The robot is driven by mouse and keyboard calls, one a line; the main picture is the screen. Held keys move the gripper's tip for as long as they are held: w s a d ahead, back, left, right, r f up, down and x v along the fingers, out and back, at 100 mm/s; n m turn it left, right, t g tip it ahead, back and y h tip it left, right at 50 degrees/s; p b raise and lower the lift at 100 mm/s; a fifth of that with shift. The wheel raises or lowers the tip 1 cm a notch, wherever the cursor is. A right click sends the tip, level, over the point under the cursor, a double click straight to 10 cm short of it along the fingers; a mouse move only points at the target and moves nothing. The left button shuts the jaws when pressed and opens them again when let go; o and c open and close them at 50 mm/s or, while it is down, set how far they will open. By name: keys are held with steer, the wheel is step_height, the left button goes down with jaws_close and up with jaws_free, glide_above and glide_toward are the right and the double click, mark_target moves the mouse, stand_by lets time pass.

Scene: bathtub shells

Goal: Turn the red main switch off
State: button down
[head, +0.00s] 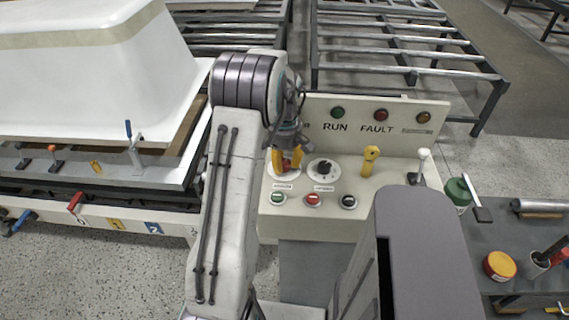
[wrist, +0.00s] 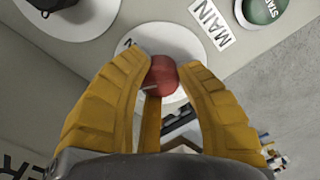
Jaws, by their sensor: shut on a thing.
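The red main switch (wrist: 163,76) sits on a round white plate (wrist: 185,42) beside a label reading MAIN in the wrist view. In the head view the red switch (head: 287,164) shows between the yellow fingers, on the left of the cream control panel (head: 340,228). My gripper (wrist: 163,72) is shut on the red switch, one yellow finger on each side of it. It also shows in the head view (head: 288,160). The fingers hide part of the switch, and I cannot tell its exact turn position.
A black rotary knob (head: 323,168) is right of the switch, then a yellow lever (head: 370,160). Below are green (head: 278,198), red (head: 313,200) and black (head: 348,202) buttons. A white bathtub shell (head: 90,80) stands left. A grey bench (head: 520,230) is right.

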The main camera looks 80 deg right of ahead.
mark_target(284, 162)
steer(key=n, duration=0.5)
steer(key=shift+a+f+n+b, duration=0.15)
steer(key=shift+f+n+b, duration=0.05)
steer(key=shift+n+b, duration=0.1)
stand_by(0.4)
steer(key=c, duration=0.8)
jaws_free()
steer(key=shift+r, duration=0.1)
step_height(284, 162, up, 12)
stand_by(0.8)
